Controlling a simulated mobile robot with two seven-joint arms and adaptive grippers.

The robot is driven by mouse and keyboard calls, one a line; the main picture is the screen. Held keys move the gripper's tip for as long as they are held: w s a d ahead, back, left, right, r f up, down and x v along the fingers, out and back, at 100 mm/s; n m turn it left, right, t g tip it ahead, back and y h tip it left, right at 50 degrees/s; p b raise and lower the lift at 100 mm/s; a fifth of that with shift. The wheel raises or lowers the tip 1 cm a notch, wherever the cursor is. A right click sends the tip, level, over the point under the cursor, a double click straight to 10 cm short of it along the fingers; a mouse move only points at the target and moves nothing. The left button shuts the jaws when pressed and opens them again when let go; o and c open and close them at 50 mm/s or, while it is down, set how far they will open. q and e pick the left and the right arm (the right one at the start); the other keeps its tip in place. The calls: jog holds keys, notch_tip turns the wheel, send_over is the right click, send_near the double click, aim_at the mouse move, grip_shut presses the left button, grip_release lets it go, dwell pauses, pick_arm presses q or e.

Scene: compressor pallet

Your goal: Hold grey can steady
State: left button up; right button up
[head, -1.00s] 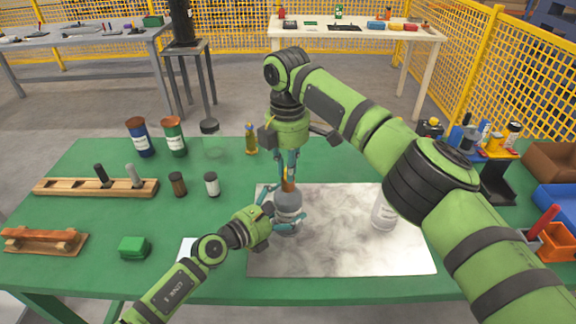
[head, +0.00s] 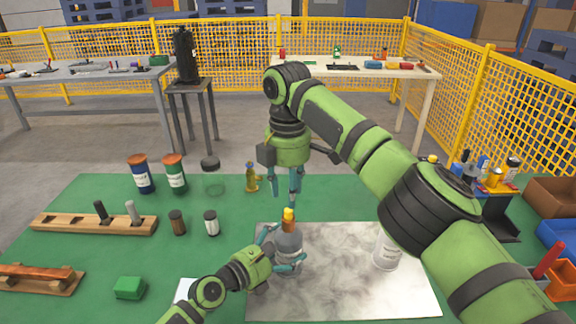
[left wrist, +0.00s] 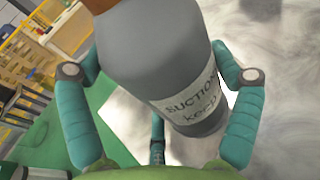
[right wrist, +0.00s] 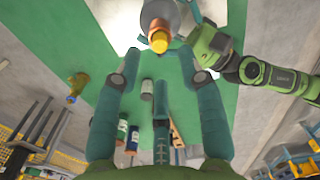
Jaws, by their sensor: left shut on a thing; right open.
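The grey can (head: 287,249) stands upright on the metal plate (head: 360,285), with an orange neck and a yellow cap (head: 288,214). In the left wrist view the grey can (left wrist: 160,65) fills the middle, with a white label reading "SUCTIO… keep". My left gripper (head: 277,255) is shut around the can's body from the left, one finger on each side. My right gripper (head: 286,193) is open and empty, pointing down just above the cap. In the right wrist view the yellow cap (right wrist: 159,41) lies beyond the open fingers, apart from them.
A white bottle (head: 386,252) stands on the plate's right, partly behind my right arm. A small brass fitting (head: 251,177), several jars, a wooden rack (head: 95,224) and a green box (head: 130,288) are to the left. Bins (head: 560,235) are at the right edge.

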aim_at(288, 210)
notch_tip(288, 210, up, 7)
dwell(0.3)
dwell(0.4)
pick_arm(q)
jog(key=o, duration=1.3)
